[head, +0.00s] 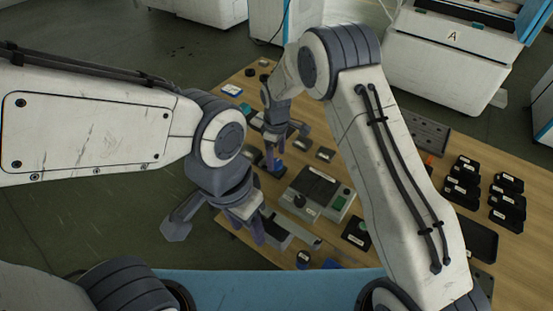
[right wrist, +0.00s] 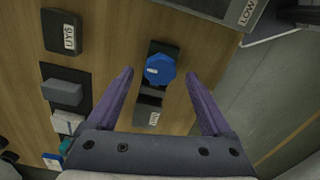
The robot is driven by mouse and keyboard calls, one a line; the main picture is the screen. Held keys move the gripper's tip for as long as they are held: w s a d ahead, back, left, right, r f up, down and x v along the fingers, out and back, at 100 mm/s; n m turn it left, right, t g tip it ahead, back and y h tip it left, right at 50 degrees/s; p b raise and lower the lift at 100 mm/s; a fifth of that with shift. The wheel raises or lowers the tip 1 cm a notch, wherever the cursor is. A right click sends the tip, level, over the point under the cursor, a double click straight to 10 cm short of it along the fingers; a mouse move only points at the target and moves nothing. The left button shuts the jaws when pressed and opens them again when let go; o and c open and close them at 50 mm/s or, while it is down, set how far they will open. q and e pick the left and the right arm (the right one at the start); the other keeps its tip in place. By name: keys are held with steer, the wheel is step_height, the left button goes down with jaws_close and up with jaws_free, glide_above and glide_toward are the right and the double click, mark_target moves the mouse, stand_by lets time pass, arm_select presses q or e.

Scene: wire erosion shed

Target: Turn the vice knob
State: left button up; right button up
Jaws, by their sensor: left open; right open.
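The vice knob (right wrist: 160,70) is blue, many-sided and has a small white label; it sits at one end of a dark vice (right wrist: 150,100) on the wooden bench. My right gripper (right wrist: 159,74) is open, its two purple fingers on either side of the knob in the right wrist view, with gaps showing on both sides. I cannot tell its height above the knob. In the head view, the right gripper (head: 283,142) hangs over the bench and the blue knob (head: 277,169) shows just below it, partly hidden. My left gripper (head: 216,234) is open and empty near the bench's left edge.
A grey unit with a dark plate (head: 316,185) and a green button stands right of the knob. Several black labelled blocks (head: 463,181) stand at the bench's right. In the right wrist view, a black block (right wrist: 62,32) lies left of the vice, and the bench edge runs at right.

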mark_target(276, 163)
step_height(276, 163, up, 9)
steer(key=shift+f+b, duration=0.2)
steer(key=shift+b, duration=0.2)
steer(key=s+a+r+m, duration=0.1)
steer(key=s+r, duration=0.4)
steer(key=s, duration=0.4)
steer(key=s+r+m, duration=0.2)
steer(key=s+r, duration=0.3)
steer(key=s, duration=0.3)
steer(key=s+d+m+y, duration=0.1)
steer(key=s+d, duration=0.4)
steer(key=s, duration=1)
steer(key=shift+s+m, duration=0.4)
steer(key=shift+m, duration=0.4)
